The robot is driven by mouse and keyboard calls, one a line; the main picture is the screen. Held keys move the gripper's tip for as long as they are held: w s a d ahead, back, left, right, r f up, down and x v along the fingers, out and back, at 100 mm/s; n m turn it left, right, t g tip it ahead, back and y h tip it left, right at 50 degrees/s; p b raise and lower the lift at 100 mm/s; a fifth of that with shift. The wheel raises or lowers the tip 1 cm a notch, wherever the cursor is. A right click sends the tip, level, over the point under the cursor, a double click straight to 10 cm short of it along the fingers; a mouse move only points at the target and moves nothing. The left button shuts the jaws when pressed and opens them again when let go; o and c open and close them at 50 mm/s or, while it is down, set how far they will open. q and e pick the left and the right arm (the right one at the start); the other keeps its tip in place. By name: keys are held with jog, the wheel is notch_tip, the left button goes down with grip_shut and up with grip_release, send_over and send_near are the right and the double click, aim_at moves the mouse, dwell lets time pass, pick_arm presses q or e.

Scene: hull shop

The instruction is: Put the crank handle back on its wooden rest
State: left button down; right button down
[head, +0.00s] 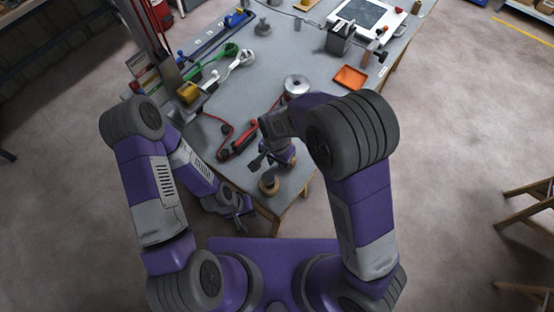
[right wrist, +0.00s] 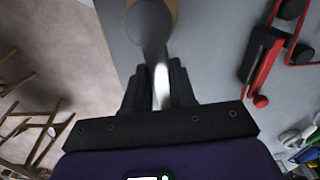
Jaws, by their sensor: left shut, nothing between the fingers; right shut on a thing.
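My right gripper (right wrist: 160,88) is shut on the shiny metal shank of the crank handle (right wrist: 150,28). The handle's dark grey rounded end points away from the fingers. A piece of the round wooden rest (right wrist: 174,8) shows behind that end in the right wrist view. In the head view the wooden rest (head: 268,186) sits near the table's front corner, just below my right gripper (head: 256,162). I cannot tell whether the handle touches the rest. My left gripper (head: 242,212) is shut and empty, low by the table's front edge.
A red and black tool (head: 238,142) with a red cable lies left of my right gripper. A metal spool-like part (head: 296,84) and an orange tray (head: 350,77) stand farther back. Green and white clamps (head: 242,58) lie at the left. The table's middle (head: 262,78) is clear.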

jog(key=shift+f, duration=0.15)
dwell(0.3)
jog(key=shift+f+b, duration=0.35)
jog(key=shift+f+b, duration=0.8)
jog(key=shift+f, duration=0.55)
dwell(1.2)
jog(key=c, duration=0.8)
grip_release()
jog(key=shift+c, duration=0.2)
jog(key=shift+o, duration=0.3)
jog(key=o, duration=0.3)
jog(key=shift+r, duration=0.1)
